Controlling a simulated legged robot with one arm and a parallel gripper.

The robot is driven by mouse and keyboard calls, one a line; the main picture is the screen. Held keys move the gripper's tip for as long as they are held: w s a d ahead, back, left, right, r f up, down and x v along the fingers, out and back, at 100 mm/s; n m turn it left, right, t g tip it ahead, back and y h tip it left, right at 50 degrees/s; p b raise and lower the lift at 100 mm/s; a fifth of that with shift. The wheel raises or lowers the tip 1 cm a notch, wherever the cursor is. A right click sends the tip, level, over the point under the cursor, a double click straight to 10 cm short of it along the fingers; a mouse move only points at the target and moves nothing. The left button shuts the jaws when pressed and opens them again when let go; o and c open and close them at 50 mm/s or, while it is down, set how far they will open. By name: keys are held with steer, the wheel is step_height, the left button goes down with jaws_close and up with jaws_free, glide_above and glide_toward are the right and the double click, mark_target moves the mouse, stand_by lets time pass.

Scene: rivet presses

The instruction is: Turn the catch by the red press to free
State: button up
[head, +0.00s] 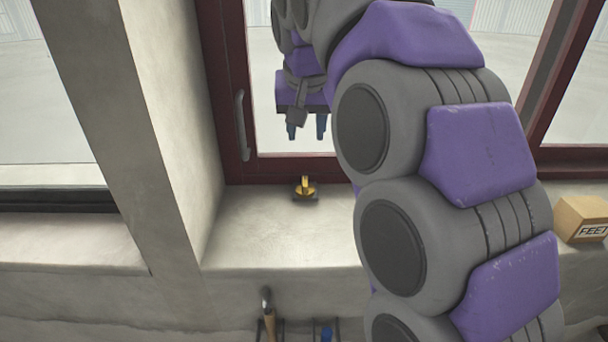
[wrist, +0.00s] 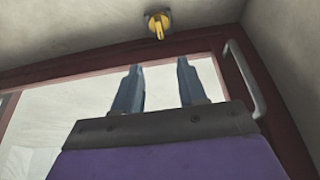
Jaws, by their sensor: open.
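A small yellow catch (head: 305,190) on a dark base sits on the pale ledge, just in front of a dark red frame (head: 236,165). It also shows at the top of the wrist view (wrist: 157,25), where its raised lever points down the picture toward the frame. My gripper (head: 306,131) is open and empty, its two blue-grey fingers apart. It is above and beyond the catch in the head view. In the wrist view its fingertips (wrist: 160,66) point toward the catch, with a clear gap. I see no shape clearly recognisable as a press.
A grey bar handle (head: 241,125) stands on the red frame left of the catch. A pale pillar (head: 150,130) rises further left. A cardboard box (head: 583,218) marked FEET is at the right. A hammer (head: 268,315) hangs below the ledge. The ledge around the catch is clear.

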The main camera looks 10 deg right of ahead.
mark_target(305, 181)
steer(key=p+x, duration=0.2)
steer(key=x, duration=1.5)
steer(key=shift+f+p, duration=0.15)
steer(key=shift+p, duration=0.15)
steer(key=shift+d, duration=0.1)
jaws_close()
